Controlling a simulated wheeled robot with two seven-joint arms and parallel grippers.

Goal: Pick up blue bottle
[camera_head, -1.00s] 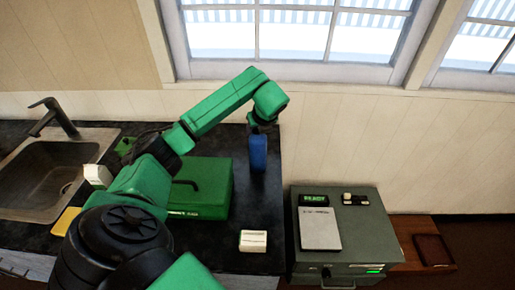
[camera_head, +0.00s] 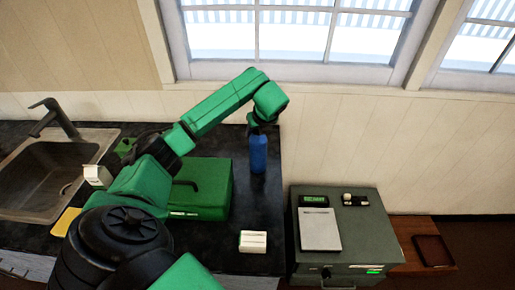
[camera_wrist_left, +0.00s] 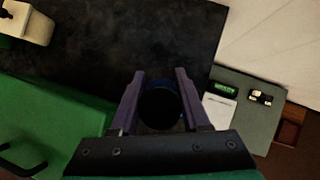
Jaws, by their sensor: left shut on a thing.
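The blue bottle (camera_head: 258,155) is upright at the right end of the dark counter, in the head view. My left gripper (camera_head: 259,131) comes down on it from above and is shut on its upper part. In the left wrist view the bottle's round dark top (camera_wrist_left: 160,106) sits between the two fingers of my left gripper (camera_wrist_left: 160,92). I cannot tell whether the bottle's base touches the counter. My right gripper is not in view.
A green box (camera_head: 210,182) stands left of the bottle. A small white box (camera_head: 253,241) lies near the counter's front. A grey cabinet (camera_head: 372,225) with a display stands to the right. A sink (camera_head: 50,178) is at the left.

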